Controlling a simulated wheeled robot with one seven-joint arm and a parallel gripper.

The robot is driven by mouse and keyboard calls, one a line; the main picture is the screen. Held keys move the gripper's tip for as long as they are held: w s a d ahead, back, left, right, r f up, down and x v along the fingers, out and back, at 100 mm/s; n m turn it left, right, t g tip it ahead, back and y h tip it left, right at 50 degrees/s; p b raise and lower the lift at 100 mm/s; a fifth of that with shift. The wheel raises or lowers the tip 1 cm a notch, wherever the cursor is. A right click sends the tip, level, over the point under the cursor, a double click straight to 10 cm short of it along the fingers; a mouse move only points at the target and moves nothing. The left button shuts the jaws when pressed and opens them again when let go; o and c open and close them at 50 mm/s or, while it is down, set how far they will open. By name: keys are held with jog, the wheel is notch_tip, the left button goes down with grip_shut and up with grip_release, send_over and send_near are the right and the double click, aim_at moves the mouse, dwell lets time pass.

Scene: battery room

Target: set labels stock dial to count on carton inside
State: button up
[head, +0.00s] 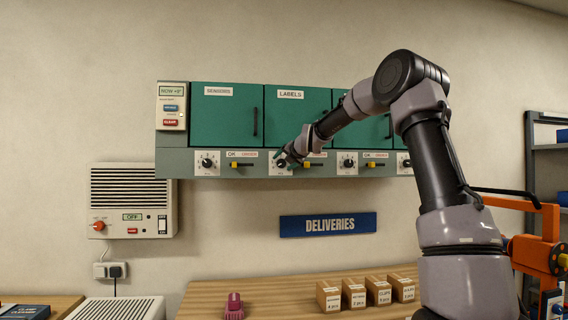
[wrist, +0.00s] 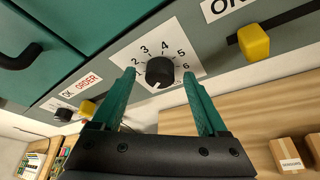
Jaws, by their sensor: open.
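The LABELS cabinet door (head: 297,115) is green and closed, so any carton inside is hidden. The labels stock dial is below it, mostly behind my gripper in the head view; its white plate (head: 274,169) shows there. In the wrist view its round black knob (wrist: 159,72) sits on a white plate with numbers, of which 2 to 6 are readable. A pale mark shows near the knob's lower edge; I cannot tell which number it points to. My gripper (head: 281,157) is open, its green fingers (wrist: 159,76) on either side of the knob; contact is unclear.
A yellow slider (head: 312,164) sits right of the dial, under an OK/ORDER label. Another dial (head: 207,162) is under the SENSORS door (head: 226,112), and one (head: 347,163) is to the right. Below are a DELIVERIES sign (head: 328,224) and a bench with several small cartons (head: 353,294).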

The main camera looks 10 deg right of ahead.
grip_shut()
